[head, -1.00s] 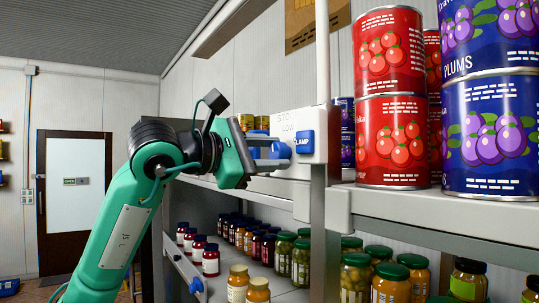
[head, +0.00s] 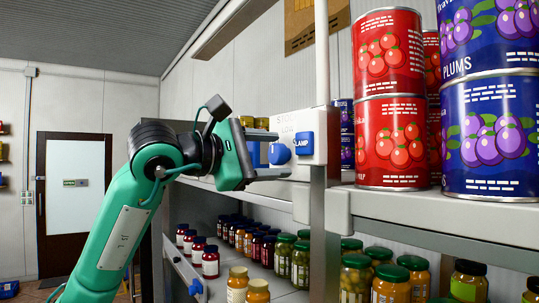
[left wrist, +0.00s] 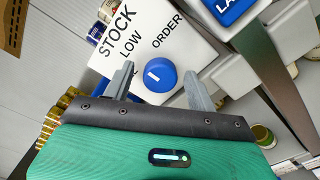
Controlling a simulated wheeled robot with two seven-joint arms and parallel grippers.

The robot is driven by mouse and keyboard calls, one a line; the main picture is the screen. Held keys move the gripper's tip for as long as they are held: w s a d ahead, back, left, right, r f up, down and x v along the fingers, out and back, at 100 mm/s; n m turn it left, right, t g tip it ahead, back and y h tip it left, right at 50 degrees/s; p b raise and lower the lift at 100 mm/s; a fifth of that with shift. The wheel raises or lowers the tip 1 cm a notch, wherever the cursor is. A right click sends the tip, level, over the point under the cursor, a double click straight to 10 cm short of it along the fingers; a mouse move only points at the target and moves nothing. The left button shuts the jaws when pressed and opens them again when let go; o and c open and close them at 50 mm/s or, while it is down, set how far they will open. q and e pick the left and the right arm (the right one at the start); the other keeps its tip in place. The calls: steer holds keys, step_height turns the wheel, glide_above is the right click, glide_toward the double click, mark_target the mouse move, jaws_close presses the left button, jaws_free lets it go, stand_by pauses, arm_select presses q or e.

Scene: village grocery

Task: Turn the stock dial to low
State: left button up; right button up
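The blue stock dial (head: 279,154) sits on a white panel (head: 303,172) at the shelf edge in the head view. In the left wrist view the round dial (left wrist: 160,75) shows a short white mark on its left part, on the side of the word LOW (left wrist: 130,57). STOCK and ORDER are printed around it; another label is mostly hidden by a finger. My left gripper (head: 273,155) is open and empty in front of the dial, its fingers apart on either side of it and seemingly clear of it. My right gripper is not in view.
A blue block lettered LAMP (head: 304,143) is just right of the dial. Red cans (head: 390,145) and plum cans (head: 490,135) stand on the upper right shelf. Jars (head: 300,262) fill the lower shelves. A dark-framed door (head: 75,190) is at the far left.

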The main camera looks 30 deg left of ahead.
arm_select(q)
steer(key=shift+s+a+f, duration=0.1)
steer(key=shift+s+a, duration=0.05)
steer(key=shift+s, duration=0.2)
steer(key=b+v, duration=0.5)
steer(key=v, duration=0.8)
